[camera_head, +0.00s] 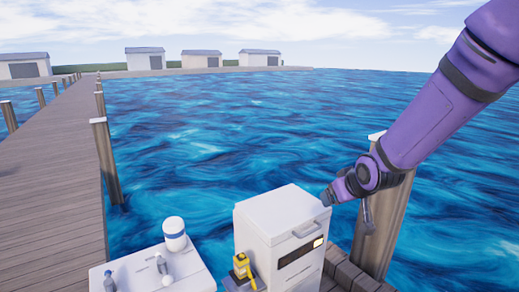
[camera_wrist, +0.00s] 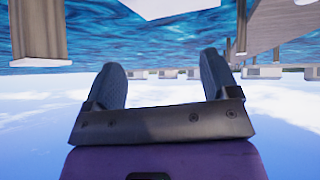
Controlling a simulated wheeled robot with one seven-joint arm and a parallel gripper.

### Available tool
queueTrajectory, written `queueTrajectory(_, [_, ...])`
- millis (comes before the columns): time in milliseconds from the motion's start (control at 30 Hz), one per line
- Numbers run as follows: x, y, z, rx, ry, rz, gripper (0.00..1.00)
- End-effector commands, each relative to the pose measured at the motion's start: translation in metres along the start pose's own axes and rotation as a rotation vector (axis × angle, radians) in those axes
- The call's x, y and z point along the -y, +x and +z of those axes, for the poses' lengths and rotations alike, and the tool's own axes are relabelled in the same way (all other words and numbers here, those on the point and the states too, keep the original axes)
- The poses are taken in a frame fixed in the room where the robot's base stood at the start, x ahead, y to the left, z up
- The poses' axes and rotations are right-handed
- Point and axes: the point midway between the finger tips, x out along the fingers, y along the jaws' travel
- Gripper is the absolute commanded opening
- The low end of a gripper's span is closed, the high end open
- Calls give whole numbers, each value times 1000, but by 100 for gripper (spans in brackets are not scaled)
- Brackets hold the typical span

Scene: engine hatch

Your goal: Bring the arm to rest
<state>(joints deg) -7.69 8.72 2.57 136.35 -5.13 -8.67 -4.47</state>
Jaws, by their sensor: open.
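My purple arm (camera_head: 430,110) comes in from the upper right of the head view and slopes down to a dark joint beside the white box. In the wrist view my gripper (camera_wrist: 163,70) has two dark fingers spread well apart, with nothing between them. Behind the fingers the wrist view shows water and sky, upside down. In the head view the fingers are too small to make out clearly. The white box (camera_head: 262,235) has a closed front with a handle (camera_head: 312,228) and a dark panel. My arm's end appears near its upper right corner; contact cannot be told.
A yellow item (camera_head: 242,266) stands left of the box. A wooden post (camera_head: 385,225) stands behind my arm's end. A pier (camera_head: 60,170) runs along the left; open water lies beyond.

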Motion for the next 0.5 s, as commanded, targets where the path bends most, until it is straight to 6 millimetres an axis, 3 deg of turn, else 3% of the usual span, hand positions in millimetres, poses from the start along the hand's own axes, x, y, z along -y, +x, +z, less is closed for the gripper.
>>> queueTrajectory(33, [-6,-19,-3,7,13,12,81])
queueTrajectory(267, [-22,-95,4,76,74,50,81])
queueTrajectory(500, [-30,-172,26,145,144,78,81])
